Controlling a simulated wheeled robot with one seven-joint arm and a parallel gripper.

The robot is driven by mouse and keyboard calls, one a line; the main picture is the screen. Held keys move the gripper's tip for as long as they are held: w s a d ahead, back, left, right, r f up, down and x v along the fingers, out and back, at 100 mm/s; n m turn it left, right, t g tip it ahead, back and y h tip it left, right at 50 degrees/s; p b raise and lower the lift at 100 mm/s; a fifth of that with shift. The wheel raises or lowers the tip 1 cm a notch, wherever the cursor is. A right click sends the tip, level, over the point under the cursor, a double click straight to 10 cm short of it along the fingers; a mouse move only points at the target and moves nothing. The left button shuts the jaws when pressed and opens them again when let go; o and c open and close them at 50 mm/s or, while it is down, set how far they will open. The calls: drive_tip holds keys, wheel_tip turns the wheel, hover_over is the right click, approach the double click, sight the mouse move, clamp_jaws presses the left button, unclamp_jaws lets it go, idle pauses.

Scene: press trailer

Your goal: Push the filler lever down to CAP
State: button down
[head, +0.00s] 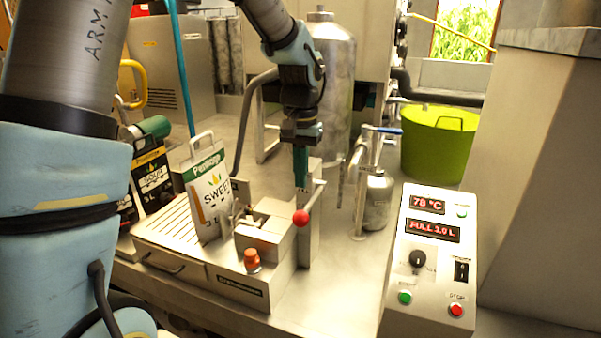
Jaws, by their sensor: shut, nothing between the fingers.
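The filler lever is a metal rod with a red ball knob (301,217), on the right side of the filler block (263,238). The rod slants up to the right from the knob, its far end beside the upright plate. My gripper (301,184) points straight down, shut and empty, just above the knob and near the rod. I cannot tell whether it touches the lever. No CAP marking is readable.
A control box (427,262) at right reads "78 °C" and "FULL 3.0 L". An orange knob (252,260) sits on the filler's front. A steel tank (331,90), a tap with a small canister (378,200) and a green tub (437,142) stand behind. Counter between filler and control box is clear.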

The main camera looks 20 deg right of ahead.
sight(301, 212)
drive_tip(key=shift+f+b, duration=3.7)
drive_tip(key=shift+f, duration=1)
drive_tip(key=shift+w+d+f+b, duration=0.1)
drive_tip(key=shift+f+b, duration=0.3)
drive_tip(key=shift+f, duration=0.3)
drive_tip(key=shift+w+d+f+b, duration=0.15)
drive_tip(key=shift+f+b, duration=0.25)
drive_tip(key=shift+f, duration=0.3)
drive_tip(key=shift+w+d+f+b, duration=0.1)
drive_tip(key=shift+f+b, duration=0.3)
drive_tip(key=shift+f, duration=0.3)
drive_tip(key=shift+r, duration=0.1)
wheel_tip(301, 212, up, 10)
drive_tip(key=p, duration=0.8)
